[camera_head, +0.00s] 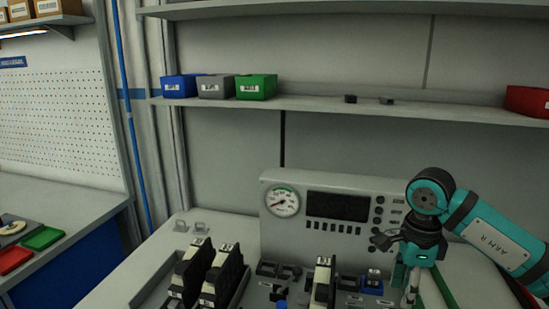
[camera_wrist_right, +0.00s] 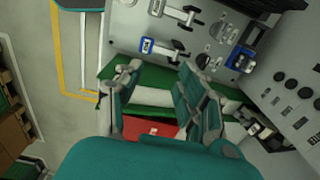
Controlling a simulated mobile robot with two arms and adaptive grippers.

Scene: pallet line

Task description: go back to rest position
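My right arm, teal and black, comes in from the right in the head view, bent down at the wrist. My right gripper (camera_head: 409,292) points down beside the right end of the grey panel with a gauge (camera_head: 325,212). In the right wrist view, the two fingers of my right gripper (camera_wrist_right: 160,98) stand apart with nothing between them. Beyond them lie a green surface with a pale strip (camera_wrist_right: 152,97) and a red patch (camera_wrist_right: 150,128). My left arm and gripper are not in view.
Several black-and-pale fixtures (camera_head: 208,272) stand on the bench in front of the panel. A shelf (camera_head: 320,107) above holds blue, grey, green (camera_head: 256,87) and red bins (camera_head: 528,101). A side table at left carries red and green trays (camera_head: 42,238).

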